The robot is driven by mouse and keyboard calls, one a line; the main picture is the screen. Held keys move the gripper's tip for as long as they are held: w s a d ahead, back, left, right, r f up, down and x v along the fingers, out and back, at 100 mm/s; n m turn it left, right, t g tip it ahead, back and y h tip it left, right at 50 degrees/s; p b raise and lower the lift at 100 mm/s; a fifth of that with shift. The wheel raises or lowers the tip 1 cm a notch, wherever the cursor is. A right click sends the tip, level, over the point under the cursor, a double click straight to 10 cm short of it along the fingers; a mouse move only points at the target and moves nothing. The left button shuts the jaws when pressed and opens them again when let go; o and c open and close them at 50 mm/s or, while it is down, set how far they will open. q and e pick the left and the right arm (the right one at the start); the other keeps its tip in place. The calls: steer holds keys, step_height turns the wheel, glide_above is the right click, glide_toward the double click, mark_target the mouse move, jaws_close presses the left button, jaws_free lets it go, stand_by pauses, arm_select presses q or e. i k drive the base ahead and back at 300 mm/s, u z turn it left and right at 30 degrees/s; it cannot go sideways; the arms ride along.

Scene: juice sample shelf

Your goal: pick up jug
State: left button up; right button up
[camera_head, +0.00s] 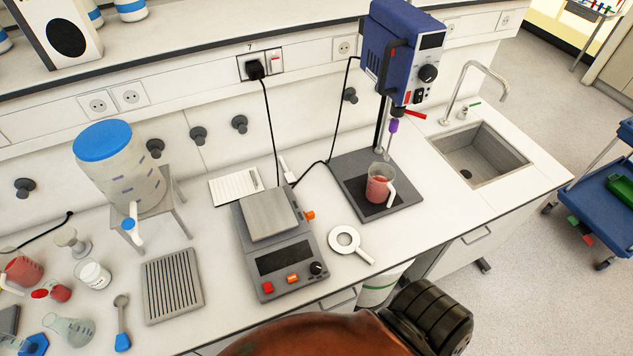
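A clear jug (379,186) with red liquid and a pale handle on its right side stands upright on the dark base plate (352,176) of a blue overhead stirrer (402,50). The stirrer's shaft hangs down over the jug's mouth; I cannot tell whether its tip is inside. Another vessel with red liquid (22,271) stands at the far left, partly cut by the picture's edge. Neither of my grippers shows. Only a brown rounded part and a dark ribbed part of my own body show at the bottom edge.
A balance (282,262) stands mid-bench, with a white ring with a handle (346,241) to its right. A large blue-lidded container (122,175), a ribbed grey tray (172,285) and glassware crowd the left. A sink (468,154) is at right. Cables hang behind.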

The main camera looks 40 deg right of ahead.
mark_target(381, 175)
steer(key=u, duration=0.5)
steer(key=k, duration=0.9)
steer(key=z, duration=1.25)
steer(key=i, duration=0.5)
steer(key=z, duration=0.05)
